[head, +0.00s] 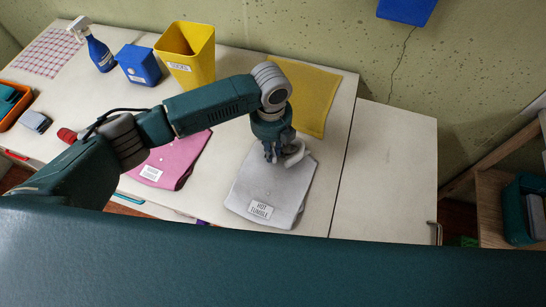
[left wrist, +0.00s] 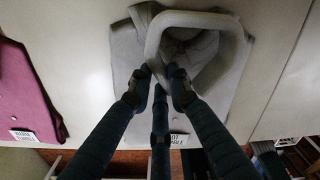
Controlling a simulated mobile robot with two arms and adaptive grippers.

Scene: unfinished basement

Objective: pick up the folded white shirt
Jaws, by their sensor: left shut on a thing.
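The folded white shirt (head: 262,195) looks pale grey and lies flat on the white worktop, with a label reading "HOT TUMBLE" near its front edge. My left gripper (head: 273,155) reaches down onto its back part. In the left wrist view the shirt (left wrist: 125,55) lies under the fingers, and a thick pale loop, which looks like its collar, stands at the fingertips. My left gripper (left wrist: 162,80) is shut on the shirt there. The fingers hide part of the cloth. My right gripper is not in view.
A folded pink garment (head: 178,160) lies to the left and a yellow cloth (head: 312,98) behind. A yellow bin (head: 188,52), blue box (head: 138,65) and spray bottle (head: 98,52) stand at the back left. The worktop right of the shirt (head: 385,170) is clear.

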